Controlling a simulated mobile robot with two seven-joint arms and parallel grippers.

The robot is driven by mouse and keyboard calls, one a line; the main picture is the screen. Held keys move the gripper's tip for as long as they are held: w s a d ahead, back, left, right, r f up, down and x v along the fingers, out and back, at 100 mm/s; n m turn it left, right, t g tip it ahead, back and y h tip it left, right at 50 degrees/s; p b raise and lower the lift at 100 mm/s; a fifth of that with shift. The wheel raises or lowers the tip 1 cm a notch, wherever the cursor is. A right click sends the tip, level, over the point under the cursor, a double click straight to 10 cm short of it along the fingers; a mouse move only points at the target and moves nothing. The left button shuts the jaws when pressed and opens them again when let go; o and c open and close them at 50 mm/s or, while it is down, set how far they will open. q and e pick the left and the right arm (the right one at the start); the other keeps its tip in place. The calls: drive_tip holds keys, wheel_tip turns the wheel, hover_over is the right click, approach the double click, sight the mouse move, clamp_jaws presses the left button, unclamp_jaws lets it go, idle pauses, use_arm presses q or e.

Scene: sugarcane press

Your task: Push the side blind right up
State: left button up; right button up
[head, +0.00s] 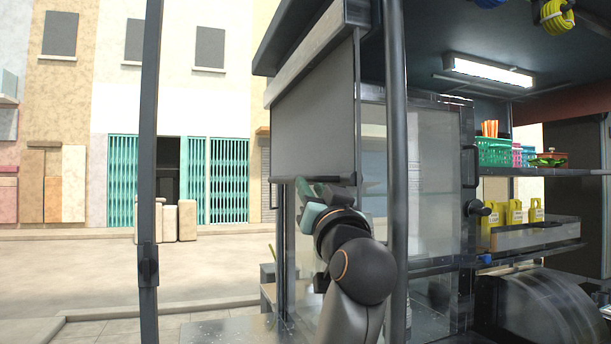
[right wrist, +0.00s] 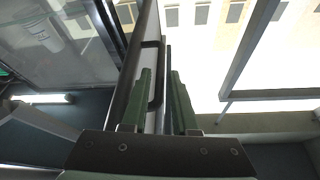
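The side blind (head: 318,125) is a grey panel hanging partly down from a beige housing at the side of the stall. My right gripper (head: 312,190) is at its lower edge, with the wrist and forearm below it. In the right wrist view, the two green fingers (right wrist: 163,100) stand apart. The blind's pale edge and a dark handle (right wrist: 156,75) lie between or right beside them; contact cannot be told. My left gripper is out of view.
A dark post (head: 396,150) stands just right of my right arm, and another post (head: 149,160) stands at the left. Shelves with a green basket (head: 494,152) and yellow packs (head: 515,212) are at the right. The street at the left is open.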

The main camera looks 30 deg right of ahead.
drive_tip(key=shift+p+x, duration=0.35)
drive_tip(key=shift+x, duration=1.95)
clamp_jaws()
